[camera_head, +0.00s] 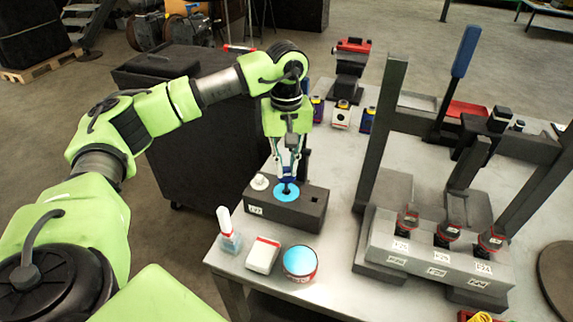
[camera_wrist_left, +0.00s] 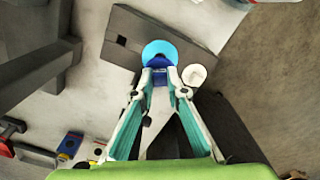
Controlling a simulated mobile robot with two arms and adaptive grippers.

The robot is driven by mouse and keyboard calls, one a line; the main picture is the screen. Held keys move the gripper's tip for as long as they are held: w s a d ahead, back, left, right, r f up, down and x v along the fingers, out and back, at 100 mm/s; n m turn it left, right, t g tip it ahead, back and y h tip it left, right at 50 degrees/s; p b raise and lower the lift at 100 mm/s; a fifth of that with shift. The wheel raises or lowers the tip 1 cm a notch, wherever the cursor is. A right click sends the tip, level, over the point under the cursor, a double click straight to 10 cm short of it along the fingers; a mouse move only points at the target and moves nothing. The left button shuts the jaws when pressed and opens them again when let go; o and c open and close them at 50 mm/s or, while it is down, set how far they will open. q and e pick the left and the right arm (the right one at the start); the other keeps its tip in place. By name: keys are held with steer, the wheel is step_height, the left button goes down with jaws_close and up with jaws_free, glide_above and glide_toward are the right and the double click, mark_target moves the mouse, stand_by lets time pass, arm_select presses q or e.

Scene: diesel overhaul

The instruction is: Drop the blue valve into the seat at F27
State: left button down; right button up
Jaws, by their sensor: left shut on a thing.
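My left gripper (camera_head: 287,170) points down over a dark grey block (camera_head: 318,208) near the table's left edge, and it is shut on the blue valve (camera_head: 287,174). The deep blue part of the valve also shows between the fingertips in the left wrist view (camera_wrist_left: 159,78). Directly below it is a light-blue disc (camera_head: 285,193) with a dark middle, at the block's top face. I cannot tell whether the disc is part of the valve or touches the block. The block's front label (camera_head: 255,210) seems to read F27. The seat's opening is hidden. My right gripper is not in view.
A white knobbed piece (camera_head: 260,182) stands on the block, close left of the valve. In front are a clear bottle (camera_head: 229,235), a white box (camera_head: 262,256) and a blue-topped can (camera_head: 300,261). A dark press frame (camera_head: 380,140) stands to the right.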

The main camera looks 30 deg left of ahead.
arm_select(q)
steer(key=shift+f, duration=0.2)
steer(key=shift+f+b, duration=0.25)
steer(key=shift+b, duration=0.1)
steer(key=shift+f, duration=0.1)
steer(key=shift+f, duration=0.1)
steer(key=shift+f+b, duration=0.5)
steer(key=shift+b, duration=0.05)
stand_by(0.4)
steer(key=shift+f, duration=0.2)
steer(key=shift+f+b, duration=0.45)
steer(key=shift+b, duration=0.1)
